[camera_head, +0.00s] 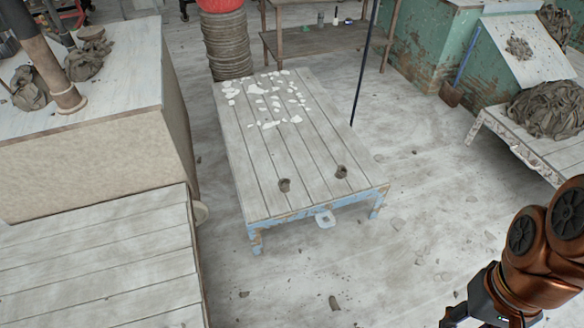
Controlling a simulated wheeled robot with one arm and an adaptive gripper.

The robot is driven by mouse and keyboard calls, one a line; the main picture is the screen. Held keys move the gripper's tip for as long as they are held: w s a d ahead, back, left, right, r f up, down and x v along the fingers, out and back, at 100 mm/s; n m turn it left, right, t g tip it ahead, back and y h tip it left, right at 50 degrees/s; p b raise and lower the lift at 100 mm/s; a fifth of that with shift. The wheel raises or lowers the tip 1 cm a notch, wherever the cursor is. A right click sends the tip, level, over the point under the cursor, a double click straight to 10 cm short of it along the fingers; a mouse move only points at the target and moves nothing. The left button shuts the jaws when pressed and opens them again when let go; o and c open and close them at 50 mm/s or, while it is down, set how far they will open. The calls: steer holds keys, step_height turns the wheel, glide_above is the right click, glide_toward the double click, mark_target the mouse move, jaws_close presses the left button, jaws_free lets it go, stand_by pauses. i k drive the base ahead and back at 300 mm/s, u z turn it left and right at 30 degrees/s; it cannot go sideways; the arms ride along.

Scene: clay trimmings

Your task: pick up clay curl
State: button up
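Two small brown-grey lumps that look like clay curls lie on the low plank table (250,150), near its front end. The left clay curl (284,185) sits near the middle of the planks, and the right clay curl (341,171) sits closer to the right side. A similar small brown piece (335,303) lies on the floor in front of the table. My gripper (452,318) is only partly in view at the bottom right, beyond the table's front right corner and apart from the curls. Its fingers are cut off by the frame edge.
White flat scraps (265,95) cover the table's far end. A plank-topped surface (100,265) and a pale block (100,150) stand at left. A dark thin pole (363,70) rises by the table's right side. The floor right of the table is mostly open, with scattered crumbs.

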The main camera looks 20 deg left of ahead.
mark_target(286, 188)
steer(key=u, duration=0.5)
steer(key=i, duration=0.9)
steer(key=u, duration=1.25)
steer(key=i, duration=0.35)
steer(key=u, duration=0.35)
